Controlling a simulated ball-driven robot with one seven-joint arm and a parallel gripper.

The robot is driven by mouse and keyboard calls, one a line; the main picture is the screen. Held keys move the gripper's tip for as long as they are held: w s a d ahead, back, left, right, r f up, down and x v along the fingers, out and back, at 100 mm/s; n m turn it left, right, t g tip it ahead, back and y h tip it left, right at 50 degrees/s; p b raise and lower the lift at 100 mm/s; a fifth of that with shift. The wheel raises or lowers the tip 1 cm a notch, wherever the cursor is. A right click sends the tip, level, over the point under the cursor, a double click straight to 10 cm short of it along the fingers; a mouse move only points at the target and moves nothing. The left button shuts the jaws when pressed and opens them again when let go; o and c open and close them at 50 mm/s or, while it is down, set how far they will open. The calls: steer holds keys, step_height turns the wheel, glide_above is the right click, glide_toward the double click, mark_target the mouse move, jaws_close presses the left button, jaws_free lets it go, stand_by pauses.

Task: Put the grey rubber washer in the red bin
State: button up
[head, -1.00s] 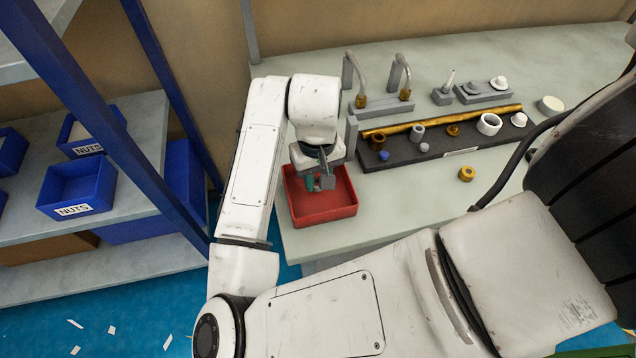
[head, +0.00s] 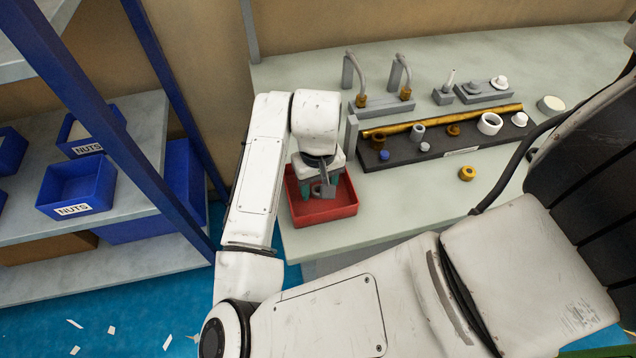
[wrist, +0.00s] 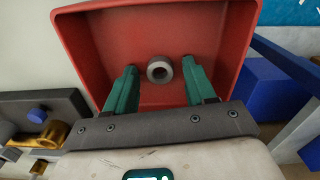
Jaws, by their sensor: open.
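The red bin (head: 330,213) stands at the left end of the light worktop, and it fills the upper middle of the wrist view (wrist: 85,45). My gripper (head: 319,192) points down into the bin. Its green fingers are apart in the wrist view (wrist: 159,68). The grey rubber washer (wrist: 150,74), a thick ring with a pale hole, shows between the fingertips against the red bin floor. A gap shows on each side of it. I cannot tell whether it touches the floor. In the head view my gripper largely hides it.
A dark tray (head: 405,155) with rings, fittings and a brass rod lies right of the bin. Grey stands with bent pipes (head: 380,103) stand behind. A brass ring (head: 467,173) lies on the worktop. A shelf with blue bins (head: 75,187) is at left.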

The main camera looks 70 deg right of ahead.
steer(key=shift+r, duration=0.15)
step_height(320, 180, up, 12)
steer(key=p, duration=0.1)
stand_by(0.4)
stand_by(0.6)
